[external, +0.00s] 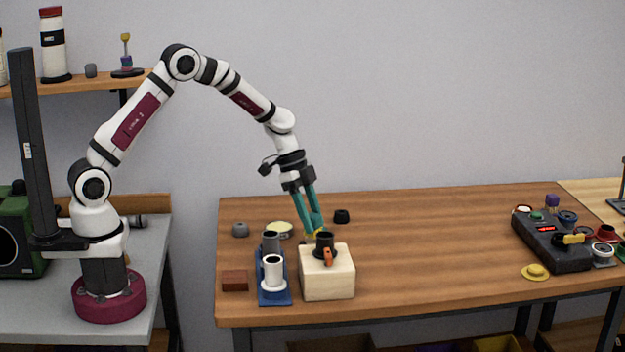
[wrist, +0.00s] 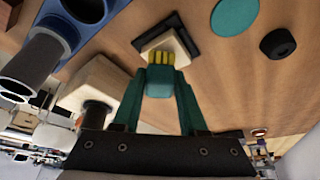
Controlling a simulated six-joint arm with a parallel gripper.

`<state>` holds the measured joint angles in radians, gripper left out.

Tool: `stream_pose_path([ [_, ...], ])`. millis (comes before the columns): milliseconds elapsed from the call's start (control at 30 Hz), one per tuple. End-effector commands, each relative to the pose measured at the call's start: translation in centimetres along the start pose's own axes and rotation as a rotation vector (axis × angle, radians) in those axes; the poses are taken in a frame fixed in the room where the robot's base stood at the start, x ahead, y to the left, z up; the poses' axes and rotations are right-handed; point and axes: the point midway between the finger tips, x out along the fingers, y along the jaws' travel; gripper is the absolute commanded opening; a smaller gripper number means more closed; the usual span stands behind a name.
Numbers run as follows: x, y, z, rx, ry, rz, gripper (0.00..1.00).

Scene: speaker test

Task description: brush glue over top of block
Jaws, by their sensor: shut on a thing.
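A dark cylinder (external: 324,242) with an orange part (external: 328,258) stands on top of the block. The block also shows at left in the wrist view (wrist: 92,82). No glue is clearly visible.
Left of the block, a blue tray (external: 284,298) holds a white cup (external: 272,268) and a grey cylinder (external: 270,241). A brown block (external: 235,281) lies farther left. A black puck (external: 342,216) sits behind. The table right of the block is clear up to a dark device (external: 551,244).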

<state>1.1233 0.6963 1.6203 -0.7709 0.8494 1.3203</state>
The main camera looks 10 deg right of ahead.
Motion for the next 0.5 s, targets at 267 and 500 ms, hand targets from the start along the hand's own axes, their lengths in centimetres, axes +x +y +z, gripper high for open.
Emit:
stream_pose_path([
  [267, -0.6, 1.0, 1.1, 0.0, 0.0, 0.0, 0.0],
  [500, 0.1, -0.4, -0.5, 0.002, 0.0, 0.0, 0.0],
])
